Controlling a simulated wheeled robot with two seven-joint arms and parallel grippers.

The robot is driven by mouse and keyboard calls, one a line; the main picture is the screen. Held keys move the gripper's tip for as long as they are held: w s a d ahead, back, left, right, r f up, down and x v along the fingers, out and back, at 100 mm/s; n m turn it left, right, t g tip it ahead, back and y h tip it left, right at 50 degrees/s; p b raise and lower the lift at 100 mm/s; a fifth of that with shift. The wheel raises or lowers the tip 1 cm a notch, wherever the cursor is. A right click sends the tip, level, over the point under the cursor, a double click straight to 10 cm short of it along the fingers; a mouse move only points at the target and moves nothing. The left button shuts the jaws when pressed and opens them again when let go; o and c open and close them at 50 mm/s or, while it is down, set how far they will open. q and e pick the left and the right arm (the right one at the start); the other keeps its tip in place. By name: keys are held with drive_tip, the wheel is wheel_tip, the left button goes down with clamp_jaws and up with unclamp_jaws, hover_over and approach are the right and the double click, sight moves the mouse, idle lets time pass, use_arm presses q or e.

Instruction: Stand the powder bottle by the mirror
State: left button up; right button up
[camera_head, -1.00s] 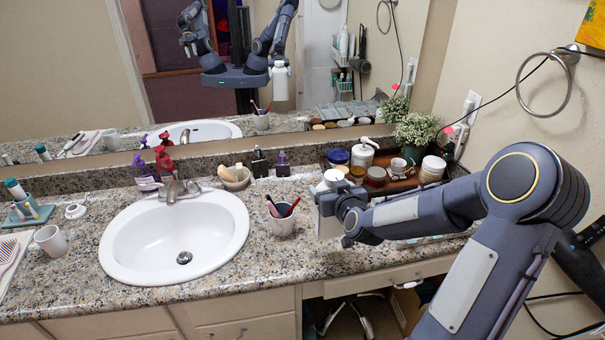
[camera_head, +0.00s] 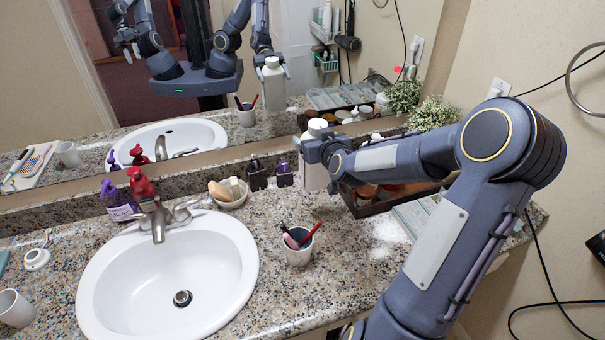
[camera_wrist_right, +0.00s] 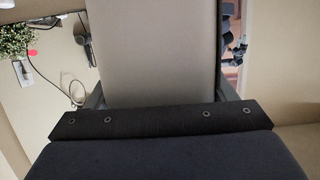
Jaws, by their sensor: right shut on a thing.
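The white powder bottle (camera_head: 314,177) is upright at the back of the counter (camera_head: 265,222), close to the mirror (camera_head: 225,120). I cannot tell whether its base touches the counter. My right gripper (camera_head: 322,150) is shut around the bottle's upper body, below the white cap. In the right wrist view the bottle (camera_wrist_right: 165,55) fills the middle, between the fingers. The mirror shows the bottle and both my arms reflected. My left gripper shows only as a reflection.
A dark tray (camera_head: 362,208) of jars stands just right of the bottle, partly behind my arm. Small dark and purple bottles (camera_head: 284,175) and a soap dish (camera_head: 229,194) stand left. A brush cup (camera_head: 298,246) is in front. White powder (camera_head: 388,236) lies on the counter.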

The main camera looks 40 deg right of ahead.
drive_tip(key=w+d+f+p, duration=0.4)
drive_tip(key=w+d+f, duration=0.3)
drive_tip(key=w+f, duration=0.4)
drive_tip(key=shift+w+d+f+p, duration=0.4)
drive_tip(key=shift+f, duration=0.55)
drive_tip(key=shift+f, duration=0.2)
drive_tip(key=o, duration=1.7)
